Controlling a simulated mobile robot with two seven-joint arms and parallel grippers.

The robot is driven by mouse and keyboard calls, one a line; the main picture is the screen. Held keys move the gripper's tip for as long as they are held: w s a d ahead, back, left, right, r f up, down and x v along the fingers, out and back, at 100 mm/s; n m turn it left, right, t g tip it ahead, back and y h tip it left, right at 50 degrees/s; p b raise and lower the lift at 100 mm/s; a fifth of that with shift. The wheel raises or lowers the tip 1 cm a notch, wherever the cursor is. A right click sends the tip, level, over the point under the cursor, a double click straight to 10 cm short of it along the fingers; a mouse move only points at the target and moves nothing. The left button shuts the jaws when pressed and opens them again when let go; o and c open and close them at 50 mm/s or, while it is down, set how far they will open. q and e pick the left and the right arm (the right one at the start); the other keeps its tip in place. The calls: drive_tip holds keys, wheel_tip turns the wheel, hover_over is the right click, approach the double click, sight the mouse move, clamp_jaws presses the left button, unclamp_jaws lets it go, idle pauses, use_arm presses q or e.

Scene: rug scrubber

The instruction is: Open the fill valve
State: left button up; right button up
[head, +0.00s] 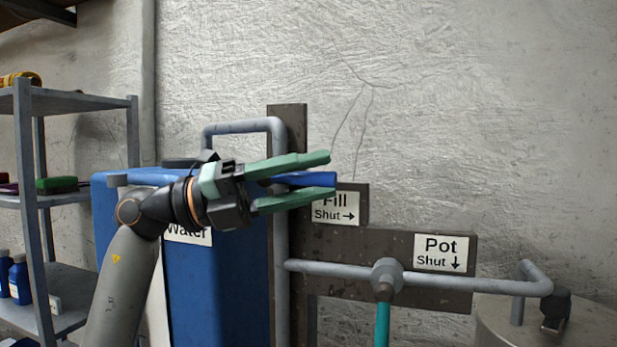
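The fill valve's blue handle (312,179) lies level and points right, just above the sign (335,208) reading "Fill Shut →". My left gripper (331,175) comes in from the left, with its green fingers apart, one above and one below the handle. A gap shows between the upper finger and the handle; the lower finger is close to it, and I cannot tell whether they touch. The valve body is hidden behind my gripper. My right gripper is not in view.
A pot valve (386,275) with a teal handle (382,325) pointing down sits on the lower pipe (450,283). A blue water tank (220,290) stands behind my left arm. Metal shelves (22,150) stand at left, a round metal vessel (590,325) at lower right.

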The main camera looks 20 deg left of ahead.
use_arm(q)
clamp_jaws()
idle(1.2)
